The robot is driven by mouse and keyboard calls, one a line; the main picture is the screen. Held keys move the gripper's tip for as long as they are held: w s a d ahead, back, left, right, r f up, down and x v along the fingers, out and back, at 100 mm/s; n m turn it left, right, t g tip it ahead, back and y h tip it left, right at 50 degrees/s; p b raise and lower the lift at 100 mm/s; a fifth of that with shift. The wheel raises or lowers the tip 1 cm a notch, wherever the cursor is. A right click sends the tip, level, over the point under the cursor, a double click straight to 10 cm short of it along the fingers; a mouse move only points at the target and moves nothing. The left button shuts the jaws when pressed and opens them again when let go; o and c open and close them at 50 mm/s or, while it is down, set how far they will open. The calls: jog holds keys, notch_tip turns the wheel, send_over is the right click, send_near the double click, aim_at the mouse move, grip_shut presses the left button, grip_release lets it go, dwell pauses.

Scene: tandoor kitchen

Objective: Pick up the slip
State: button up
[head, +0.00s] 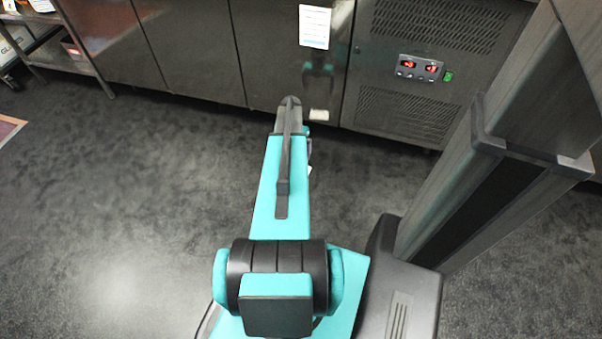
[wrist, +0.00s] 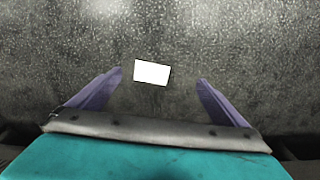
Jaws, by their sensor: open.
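The slip (wrist: 152,72) is a small blank white rectangle lying flat on the dark speckled floor in the wrist view, slightly tilted. My gripper (wrist: 161,76) is open, with its two purple fingers spread. The slip shows in the gap between the fingertips, closer to the left finger, and neither finger appears to touch it. I cannot tell how high the fingertips are above the floor. In the head view my arm hides most of the gripper, and a small pale sliver shows at the arm's right edge; I cannot tell if it is the slip.
Dark steel cabinets (head: 190,50) line the back, with a white notice (head: 315,27) on one door and a control panel (head: 420,68) at right. A pale patch (head: 319,115) shows low on that door. A metal shelf (head: 75,45) stands back left. The floor (head: 110,200) at left is clear.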

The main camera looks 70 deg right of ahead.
jog(key=shift+s+d+f+m, duration=0.25)
jog(key=shift+s+d+m, duration=0.05)
jog(key=shift+s+d, duration=0.8)
jog(key=shift+f, duration=0.1)
jog(key=shift+f+b, duration=1.6)
jog(key=shift+f, duration=2.65)
jog(key=shift+w+f+b, duration=0.2)
jog(key=shift+f+b, duration=1.15)
jog(key=shift+f, duration=1.25)
jog(key=c, duration=1.2)
